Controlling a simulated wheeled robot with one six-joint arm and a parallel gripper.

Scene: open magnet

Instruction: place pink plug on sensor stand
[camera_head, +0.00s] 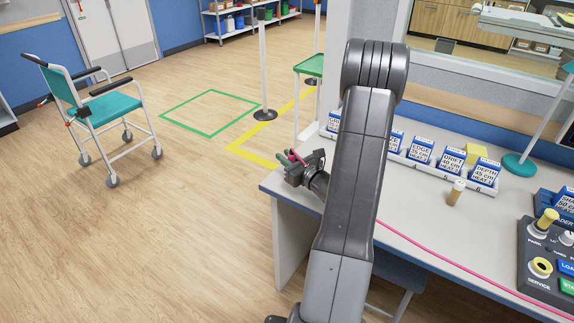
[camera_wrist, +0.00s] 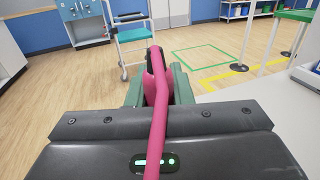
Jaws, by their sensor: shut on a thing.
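My gripper (camera_head: 297,158) is out past the left end of the desk, above the floor. It is shut on the pink plug (camera_wrist: 157,88), which sits between the green fingers in the wrist view. A little pink of the plug also shows at the fingers in the head view (camera_head: 292,155). Its pink cable (camera_wrist: 157,135) runs back over my gripper. No part is labelled as the sensor stand; a white-legged stand with a green top (camera_head: 310,66) is beyond the desk's far left corner. It is apart from the plug and partly shows at the wrist view's right edge.
The desk (camera_head: 420,235) holds a row of labelled boxes (camera_head: 420,150), a small bottle (camera_head: 456,192), a teal-based pole (camera_head: 519,165) and a control panel (camera_head: 545,255). The pink cable crosses the desk. A wheelchair (camera_head: 97,108) stands left; floor between is clear.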

